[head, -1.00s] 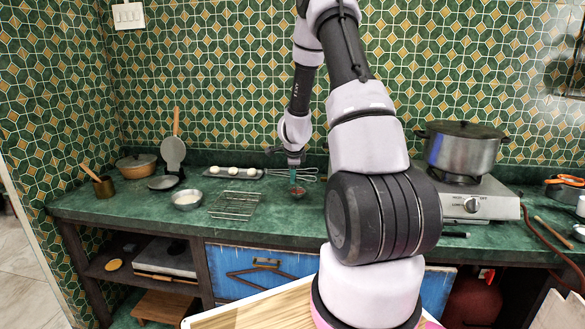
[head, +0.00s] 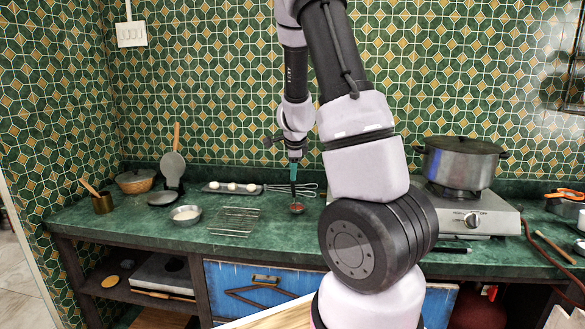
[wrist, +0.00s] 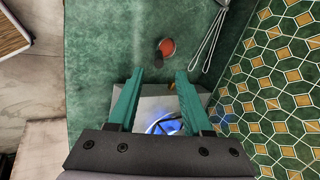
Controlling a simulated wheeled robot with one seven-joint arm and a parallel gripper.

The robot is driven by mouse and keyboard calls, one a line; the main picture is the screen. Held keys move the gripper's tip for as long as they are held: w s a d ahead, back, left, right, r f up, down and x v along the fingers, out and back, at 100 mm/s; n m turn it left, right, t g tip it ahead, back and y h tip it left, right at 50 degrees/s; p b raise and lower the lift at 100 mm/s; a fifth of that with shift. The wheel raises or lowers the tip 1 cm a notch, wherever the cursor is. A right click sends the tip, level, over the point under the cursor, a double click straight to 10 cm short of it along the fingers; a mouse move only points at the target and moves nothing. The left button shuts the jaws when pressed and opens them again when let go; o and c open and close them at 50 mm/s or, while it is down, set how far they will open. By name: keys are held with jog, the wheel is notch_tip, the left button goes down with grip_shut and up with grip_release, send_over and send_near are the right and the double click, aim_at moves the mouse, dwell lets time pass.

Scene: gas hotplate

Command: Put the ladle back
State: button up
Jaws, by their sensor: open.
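A small dish-like thing with a red inside (head: 297,208) is on the green counter below my gripper. In the wrist view the red round thing (wrist: 167,47) has a short dark part at its lower left; it may be the ladle's bowl, but I cannot tell. My gripper (head: 293,180) points down above the counter, close to it. In the wrist view my gripper (wrist: 154,78) has its green fingers wide apart with nothing between them. A brass cup (head: 103,204) at the far left holds a wooden-handled utensil (head: 88,187) whose lower end is hidden.
The tiled wall is behind.

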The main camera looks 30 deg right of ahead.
jog(key=s+a+r+n+t+y, duration=0.1)
jog(key=s+a+r+n+y, duration=0.1)
jog(key=s+a+r+n, duration=0.45)
jog(key=s+a+r+n+y, duration=0.25)
jog(key=a+r, duration=0.25)
jog(key=r, duration=0.4)
jog(key=s+a+r+n, duration=0.2)
jog(key=s+r+n, duration=0.1)
jog(key=s, duration=0.6)
jog(key=s+a+r+n, duration=0.2)
jog(key=s+r+n, duration=0.2)
jog(key=s, duration=0.5)
jog(key=shift+s+a+n, duration=0.2)
jog(key=shift+s+n, duration=0.2)
jog(key=shift+n, duration=0.7)
jog(key=shift+r, duration=0.1)
